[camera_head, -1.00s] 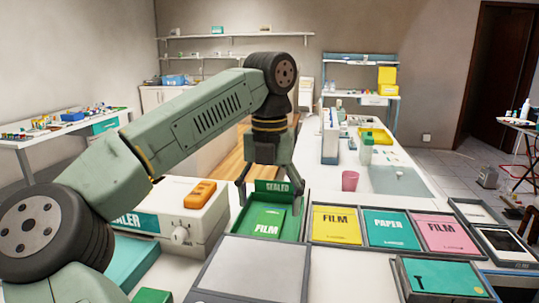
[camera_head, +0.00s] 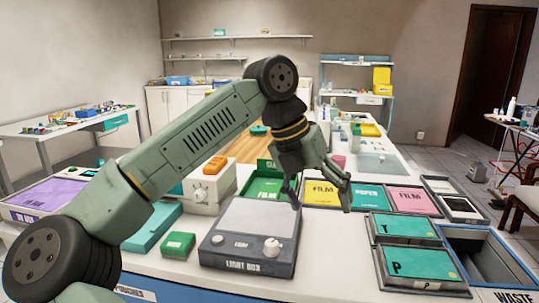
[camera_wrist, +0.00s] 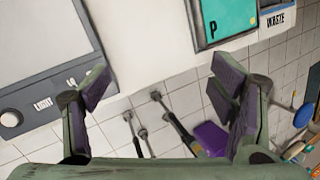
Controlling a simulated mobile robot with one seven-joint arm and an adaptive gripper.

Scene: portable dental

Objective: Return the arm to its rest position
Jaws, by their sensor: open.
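My gripper (camera_head: 318,196) is open and empty in the head view. It hangs in the air over the counter, by the right edge of the light box (camera_head: 240,255). In the wrist view my gripper (camera_wrist: 160,90) has its two fingers spread wide, with nothing between them. The counter's front edge and the tiled floor show beyond and below the fingers. The light box (camera_wrist: 40,50) is at the upper left there. My arm is bent, with its elbow raised in the head view.
Film, paper and film trays (camera_head: 366,197) lie behind my gripper. Green T and P trays (camera_head: 420,265) and a waste bin (camera_head: 490,262) stand at the right. The sealer (camera_head: 208,190), a small green box (camera_head: 178,245) and a purple-topped device (camera_head: 50,198) are at the left.

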